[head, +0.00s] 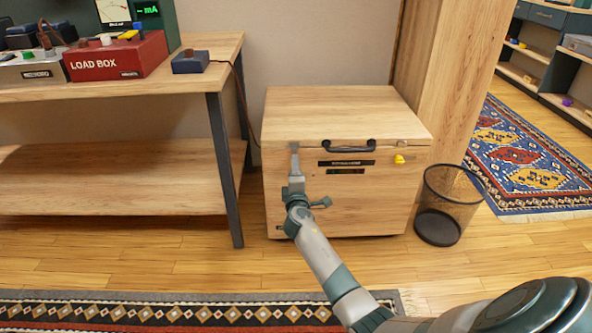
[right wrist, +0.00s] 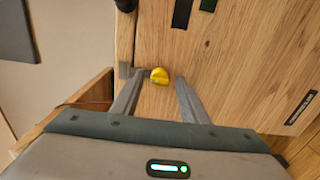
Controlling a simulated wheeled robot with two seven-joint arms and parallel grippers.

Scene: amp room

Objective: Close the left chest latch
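The wooden chest (head: 345,108) stands on the floor with its lid down. Its left latch shows in the right wrist view as a yellow knob (right wrist: 159,75) on the front face, near the lid seam and a small grey metal piece (right wrist: 124,71). In the head view my right gripper (head: 295,160) covers that latch. My right gripper (right wrist: 160,90) is open, with one finger on each side of the yellow knob; gaps show on both sides. The right latch (head: 399,159) has a similar yellow knob below the seam. My left gripper is not in view.
A dark handle (head: 350,146) sits at the chest's front between the latches. A wire mesh bin (head: 443,205) stands close to the right. A workbench (head: 215,80) with a red load box (head: 115,57) stands to the left.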

